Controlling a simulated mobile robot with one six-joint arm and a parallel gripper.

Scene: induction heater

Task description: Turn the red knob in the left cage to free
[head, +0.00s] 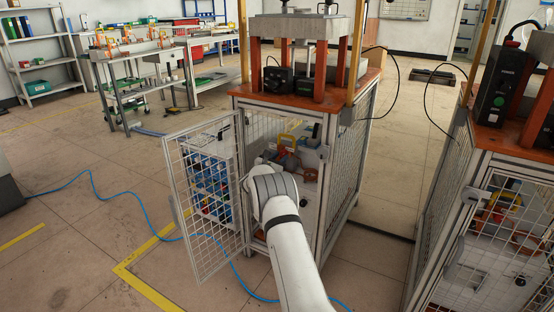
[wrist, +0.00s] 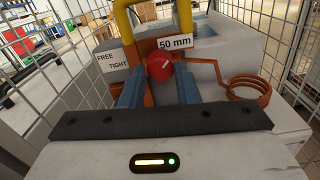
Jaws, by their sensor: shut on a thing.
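The red knob (wrist: 159,66) is in the middle of the wrist view, in front of an orange part. The blue fingers of my gripper (wrist: 160,82) reach into the cage, one on each side of the knob, and are shut on it. There the arm's end hides the knob and the fingers.
In the wrist view a yellow handle (wrist: 122,20) rises behind the knob, and a copper coil (wrist: 250,92) lies to the right. Mesh walls enclose both sides. In the head view a second cage (head: 495,220) stands at right, and a blue cable (head: 110,194) crosses the floor.

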